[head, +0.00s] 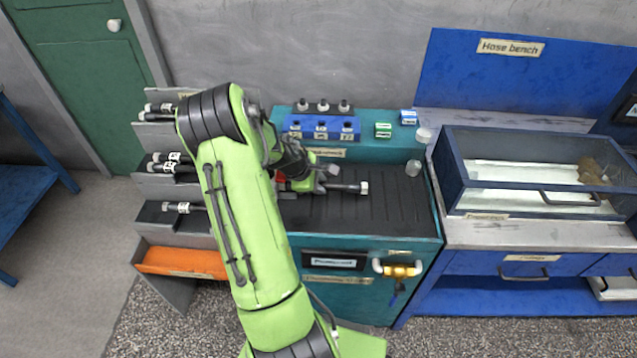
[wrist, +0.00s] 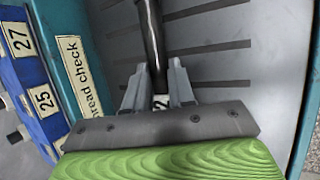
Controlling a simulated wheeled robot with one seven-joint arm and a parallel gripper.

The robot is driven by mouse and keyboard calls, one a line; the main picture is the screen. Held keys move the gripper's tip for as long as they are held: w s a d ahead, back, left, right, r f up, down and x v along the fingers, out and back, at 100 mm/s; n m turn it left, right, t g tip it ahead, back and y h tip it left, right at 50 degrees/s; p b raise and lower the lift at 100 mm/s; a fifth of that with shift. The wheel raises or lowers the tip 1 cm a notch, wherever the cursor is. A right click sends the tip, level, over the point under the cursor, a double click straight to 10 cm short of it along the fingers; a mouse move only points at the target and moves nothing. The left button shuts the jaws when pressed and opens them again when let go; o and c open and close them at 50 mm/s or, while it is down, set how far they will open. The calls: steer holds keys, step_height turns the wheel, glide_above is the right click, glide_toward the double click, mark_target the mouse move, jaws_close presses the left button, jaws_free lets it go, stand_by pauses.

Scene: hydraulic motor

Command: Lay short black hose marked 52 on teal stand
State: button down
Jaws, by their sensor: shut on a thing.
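My gripper (head: 322,182) is shut on a short black hose (head: 345,187) above the dark grooved top of the teal stand (head: 390,218). The hose points to the right in the head view, with a pale fitting at its free end. In the wrist view, the gripper (wrist: 157,88) has one finger on each side of the hose (wrist: 152,35). A white label shows between the fingers, with only a "2" readable. The stand's grooved top (wrist: 215,60) lies behind the hose. I cannot tell whether the hose touches it.
A blue block (head: 321,127) with several black fittings stands at the stand's back. Small green (head: 383,130) and blue-white (head: 408,117) boxes and a clear cup (head: 413,168) are near the back right. A rack with more hoses (head: 168,168) is left. The top's front right is clear.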

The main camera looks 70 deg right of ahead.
steer(key=shift+f, duration=0.1)
steer(key=c, duration=0.9)
jaws_free()
steer(key=shift+a+f, duration=0.1)
steer(key=shift+a, duration=0.05)
steer(key=shift+a+f, duration=0.1)
steer(key=p+v, duration=0.1)
steer(key=v, duration=0.4)
steer(key=p+v, duration=0.1)
steer(key=v, duration=0.4)
steer(key=p+v, duration=0.2)
steer(key=v, duration=0.4)
steer(key=shift+d+r, duration=0.25)
steer(key=shift+d, duration=0.05)
